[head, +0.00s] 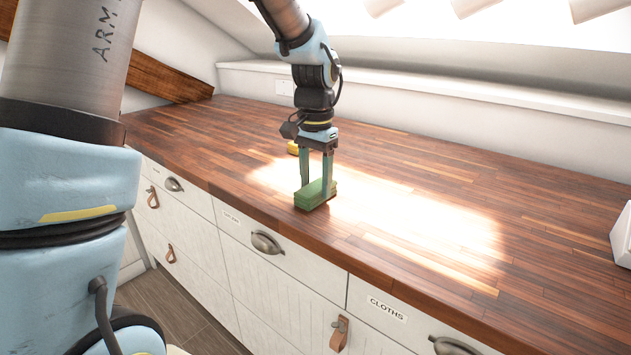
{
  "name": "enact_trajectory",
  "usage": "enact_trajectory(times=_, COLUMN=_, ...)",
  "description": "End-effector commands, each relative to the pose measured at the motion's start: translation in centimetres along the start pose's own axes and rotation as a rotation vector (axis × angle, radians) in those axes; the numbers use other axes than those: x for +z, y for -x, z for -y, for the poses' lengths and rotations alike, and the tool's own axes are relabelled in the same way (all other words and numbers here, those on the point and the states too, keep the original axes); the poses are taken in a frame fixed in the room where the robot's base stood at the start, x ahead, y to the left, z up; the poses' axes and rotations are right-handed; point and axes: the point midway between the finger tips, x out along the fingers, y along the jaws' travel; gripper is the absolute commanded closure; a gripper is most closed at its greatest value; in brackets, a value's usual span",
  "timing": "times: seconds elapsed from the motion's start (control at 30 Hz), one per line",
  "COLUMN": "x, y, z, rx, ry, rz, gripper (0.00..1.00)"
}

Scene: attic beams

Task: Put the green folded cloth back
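The green folded cloth (312,197) is a small thick block on the wooden worktop, close to its front edge. My gripper (316,184) points straight down over it, with its two greenish fingers apart and their tips at the cloth. I cannot tell whether the fingers press on the cloth or only stand around it. A drawer labelled CLOTHS (392,327) is in the white cabinet front below the worktop, to the right of the cloth. It looks shut, and its metal cup handle (452,346) shows at the bottom edge.
A small yellow thing (293,148) lies behind my gripper, partly hidden. Other shut drawers, one with a cup handle (267,242), line the front; a leather pull (339,334) hangs lower. A white object (623,238) stands at the right edge. The worktop (420,190) between is clear.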

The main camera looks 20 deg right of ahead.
Motion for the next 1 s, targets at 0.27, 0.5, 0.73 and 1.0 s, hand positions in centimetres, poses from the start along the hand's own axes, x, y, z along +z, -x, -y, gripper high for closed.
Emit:
enact_trajectory(times=0.27, x=0.0, y=0.0, z=0.0, rx=0.000, ry=0.000, rz=0.000, gripper=0.15)
enact_trajectory(times=0.5, x=0.0, y=0.2, z=0.0, rx=0.000, ry=0.000, rz=0.000, gripper=0.15)
enact_trajectory(times=0.73, x=-0.1, y=3.2, z=0.1, rx=-0.001, ry=0.001, rz=-0.005, gripper=0.15)
enact_trajectory(times=1.0, x=-0.1, y=8.8, z=0.1, rx=-0.002, ry=0.001, rz=-0.004, gripper=0.15)
